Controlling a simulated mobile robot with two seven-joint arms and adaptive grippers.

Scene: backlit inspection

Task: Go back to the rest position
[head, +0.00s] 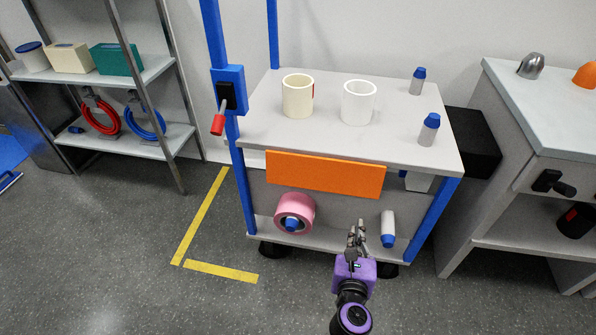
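My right gripper (357,232) reaches up from the bottom edge, with a purple body and dark grey fingers. It is in front of the lower shelf of the cart (350,150), left of a white bottle with a blue cap (388,226). A gap shows between it and the bottle. Nothing shows between its fingers, which appear close together; from this angle I cannot tell whether they are open or shut. My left gripper is not in view.
The cart top holds a cream cup (298,95), a white cup (358,102) and two small blue-capped bottles (429,130). A pink roll (294,213) sits on its lower shelf. A rack (150,70) stands left, a grey bench (540,110) right. The floor (110,270) is clear at left.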

